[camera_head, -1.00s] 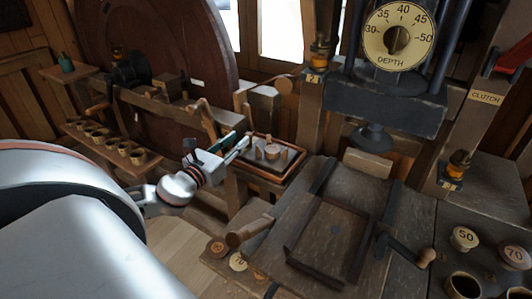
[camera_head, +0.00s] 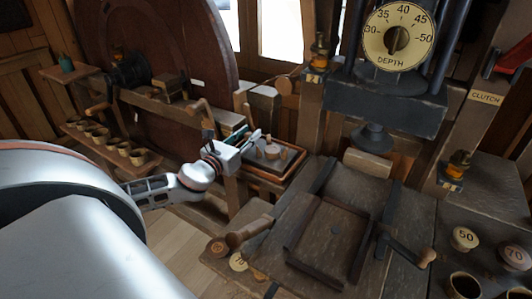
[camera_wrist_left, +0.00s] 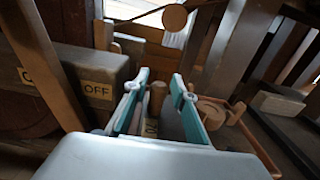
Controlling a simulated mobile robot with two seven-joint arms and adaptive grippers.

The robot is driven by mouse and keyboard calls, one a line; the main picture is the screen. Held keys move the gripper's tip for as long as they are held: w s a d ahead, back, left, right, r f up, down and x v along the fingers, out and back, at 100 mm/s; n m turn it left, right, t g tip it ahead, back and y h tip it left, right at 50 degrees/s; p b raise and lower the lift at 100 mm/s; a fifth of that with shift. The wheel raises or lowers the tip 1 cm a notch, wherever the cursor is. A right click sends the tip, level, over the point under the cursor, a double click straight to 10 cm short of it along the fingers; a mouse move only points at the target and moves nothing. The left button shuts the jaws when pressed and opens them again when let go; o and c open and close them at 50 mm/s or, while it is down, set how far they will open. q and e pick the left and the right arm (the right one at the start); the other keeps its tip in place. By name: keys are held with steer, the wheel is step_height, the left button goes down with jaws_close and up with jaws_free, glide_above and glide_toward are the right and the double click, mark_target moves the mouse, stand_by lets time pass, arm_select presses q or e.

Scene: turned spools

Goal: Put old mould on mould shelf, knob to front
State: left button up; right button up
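My left gripper (camera_head: 252,139) reaches in from the left in the head view, beside a framed wooden tray with round pieces (camera_head: 283,165). In the left wrist view its teal fingers (camera_wrist_left: 160,95) stand apart. I cannot make out for sure which piece is the old mould or which ledge is the mould shelf. My right gripper is out of view.
A press with a depth dial (camera_head: 398,36) stands over a dark bench with a shallow wooden frame (camera_head: 334,241). Wooden handles (camera_head: 247,232) stick out near it. A shelf with several cups (camera_head: 108,146) is at left. A grey block marked OFF (camera_wrist_left: 97,90) lies left of the fingers.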

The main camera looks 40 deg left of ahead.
arm_select(q)
jaws_close()
steer(key=shift+r, duration=0.1)
step_height(320, 180, up, 20)
steer(key=p, duration=0.4)
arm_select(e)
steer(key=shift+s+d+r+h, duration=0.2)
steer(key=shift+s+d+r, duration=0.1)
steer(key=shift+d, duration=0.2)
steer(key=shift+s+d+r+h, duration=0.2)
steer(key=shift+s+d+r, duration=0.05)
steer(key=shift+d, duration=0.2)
